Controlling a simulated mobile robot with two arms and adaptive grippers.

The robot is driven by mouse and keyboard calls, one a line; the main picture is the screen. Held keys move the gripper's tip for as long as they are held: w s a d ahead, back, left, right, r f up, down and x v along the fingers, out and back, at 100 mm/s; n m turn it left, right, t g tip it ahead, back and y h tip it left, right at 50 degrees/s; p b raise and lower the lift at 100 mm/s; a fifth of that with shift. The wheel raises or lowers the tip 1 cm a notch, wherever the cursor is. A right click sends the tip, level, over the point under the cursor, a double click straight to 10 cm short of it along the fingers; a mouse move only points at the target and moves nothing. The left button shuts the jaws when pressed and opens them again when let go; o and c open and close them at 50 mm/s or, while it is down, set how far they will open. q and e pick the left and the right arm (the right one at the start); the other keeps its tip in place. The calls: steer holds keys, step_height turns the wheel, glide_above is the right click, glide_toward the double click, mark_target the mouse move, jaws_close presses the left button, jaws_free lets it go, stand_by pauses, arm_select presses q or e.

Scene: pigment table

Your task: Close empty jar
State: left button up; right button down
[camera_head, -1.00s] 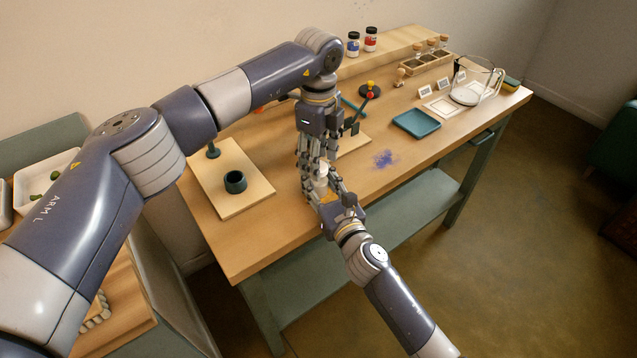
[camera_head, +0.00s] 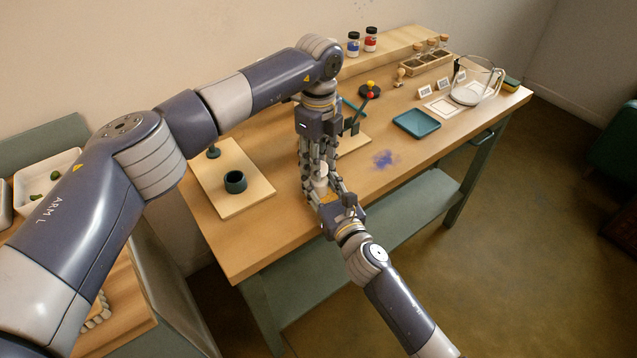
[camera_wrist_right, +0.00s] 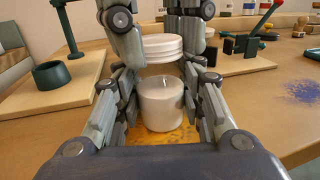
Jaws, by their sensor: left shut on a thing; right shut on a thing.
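A small white jar (camera_wrist_right: 160,103) is between the fingers of my right gripper (camera_wrist_right: 160,112), which is shut on it. A white ridged lid (camera_wrist_right: 163,46) shows just above the jar in the right wrist view. My left gripper (camera_head: 316,164) comes down from above and is shut on the lid, its fingers on both sides of it. In the head view the two grippers meet over the table's front part, and fingers hide most of the jar and lid.
A board with a dark green cup (camera_head: 235,181) is to the left. A blue powder patch (camera_head: 384,158) and a teal tray (camera_head: 416,123) are to the right.

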arm_select(q)
steer(key=m, duration=0.8)
steer(key=shift+m, duration=0.4)
steer(key=m, duration=0.3)
steer(key=shift+m, duration=0.3)
steer(key=m, duration=1.3)
steer(key=shift+m, duration=0.4)
steer(key=m, duration=0.9)
steer(key=shift+f+m, duration=0.1)
steer(key=shift+m, duration=0.2)
steer(key=o, duration=1.2)
steer(key=shift+c, duration=0.2)
